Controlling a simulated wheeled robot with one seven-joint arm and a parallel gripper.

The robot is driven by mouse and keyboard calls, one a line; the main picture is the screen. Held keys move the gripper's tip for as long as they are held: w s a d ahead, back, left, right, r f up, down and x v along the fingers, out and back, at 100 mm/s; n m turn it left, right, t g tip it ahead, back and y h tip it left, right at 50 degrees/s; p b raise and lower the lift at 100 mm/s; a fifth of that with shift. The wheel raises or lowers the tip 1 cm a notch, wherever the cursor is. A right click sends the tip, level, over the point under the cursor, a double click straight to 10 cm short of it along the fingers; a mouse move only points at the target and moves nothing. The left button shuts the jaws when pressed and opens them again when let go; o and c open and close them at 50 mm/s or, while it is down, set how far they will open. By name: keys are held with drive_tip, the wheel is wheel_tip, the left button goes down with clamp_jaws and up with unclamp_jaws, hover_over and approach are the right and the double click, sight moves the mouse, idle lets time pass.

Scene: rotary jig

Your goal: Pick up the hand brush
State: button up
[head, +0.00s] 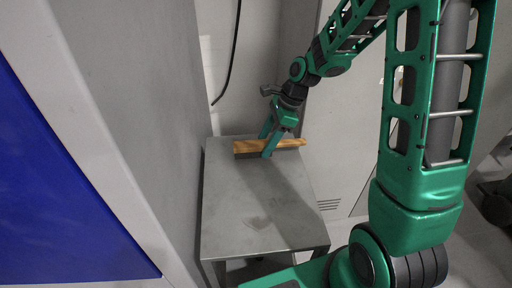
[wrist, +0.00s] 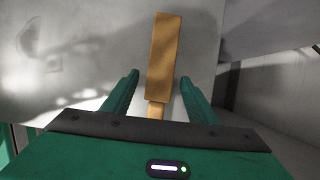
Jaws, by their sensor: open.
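The hand brush (head: 248,146) is a long wooden-coloured piece lying near the back edge of the grey table (head: 240,205). In the wrist view the brush (wrist: 164,55) shows a broad block and a narrower part towards my gripper. My gripper (head: 267,145) is at the brush, pointing down at the table. In the wrist view its two green fingers (wrist: 158,88) are open, one on each side of the brush, with a gap on both sides. The near end of the narrow part is hidden by the gripper body.
A grey wall panel (head: 150,110) with a blue face (head: 60,190) stands close on the left of the table. A pale cabinet (head: 345,150) stands on the right. A black cable (head: 232,65) hangs behind. The table's front half is clear.

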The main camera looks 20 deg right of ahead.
drive_tip(key=shift+a+f, duration=0.25)
drive_tip(key=shift+f, duration=0.35)
clamp_jaws()
drive_tip(key=shift+r, duration=0.1)
drive_tip(key=shift+w+r, duration=0.1)
drive_tip(key=shift+r, duration=0.45)
drive_tip(key=r, duration=0.2)
drive_tip(key=a+r, duration=0.1)
drive_tip(key=shift+s+a+r, duration=0.1)
drive_tip(key=shift+s+r, duration=0.15)
drive_tip(key=shift+r, duration=0.05)
drive_tip(key=s+a+r, duration=0.3)
drive_tip(key=a+r, duration=0.3)
drive_tip(key=a, duration=0.4)
drive_tip(key=shift+r, duration=0.1)
